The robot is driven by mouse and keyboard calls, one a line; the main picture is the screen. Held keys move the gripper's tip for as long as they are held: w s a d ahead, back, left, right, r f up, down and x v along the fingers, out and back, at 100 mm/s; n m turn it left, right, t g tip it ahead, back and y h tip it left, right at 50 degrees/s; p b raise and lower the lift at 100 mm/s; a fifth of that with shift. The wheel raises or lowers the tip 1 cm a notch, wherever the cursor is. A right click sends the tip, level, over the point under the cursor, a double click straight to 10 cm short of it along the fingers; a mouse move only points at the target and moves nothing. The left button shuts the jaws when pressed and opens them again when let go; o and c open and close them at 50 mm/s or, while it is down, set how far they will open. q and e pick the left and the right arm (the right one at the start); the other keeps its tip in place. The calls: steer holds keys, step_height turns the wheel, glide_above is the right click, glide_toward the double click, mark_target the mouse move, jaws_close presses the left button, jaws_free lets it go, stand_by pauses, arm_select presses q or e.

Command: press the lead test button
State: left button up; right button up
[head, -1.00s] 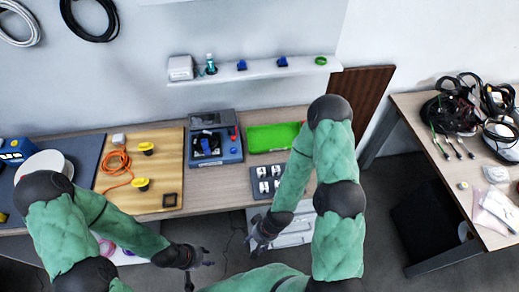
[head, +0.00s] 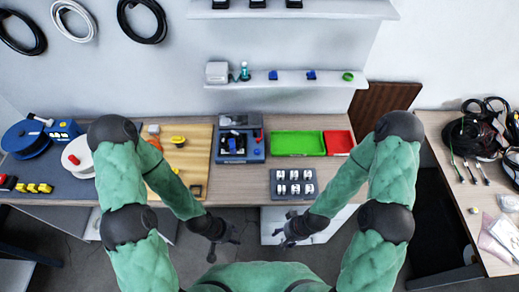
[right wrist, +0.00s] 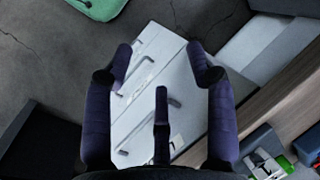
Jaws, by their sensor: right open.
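A blue and grey bench device (head: 240,148) with a dark fixture on its top stands at the back of the table; I cannot make out a lead test button on it. Another blue box (head: 64,130) stands at the far left. My left gripper (head: 224,246) hangs in front of the table's front edge, below the device, with its fingers spread and nothing in them. My right gripper (head: 281,236) is to its right, also off the table edge. In the right wrist view its fingers (right wrist: 160,72) are open and empty over pale drawers. Neither touches the device.
A dark tray (head: 275,198) with several pale parts lies near the front edge. Green (head: 297,144) and red (head: 339,142) trays lie behind it. A wooden board (head: 203,160) is left of the device. A shelf (head: 290,84) hangs above. A cable-laden table (head: 440,170) is right.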

stand_by(0.4)
jaws_close()
stand_by(1.2)
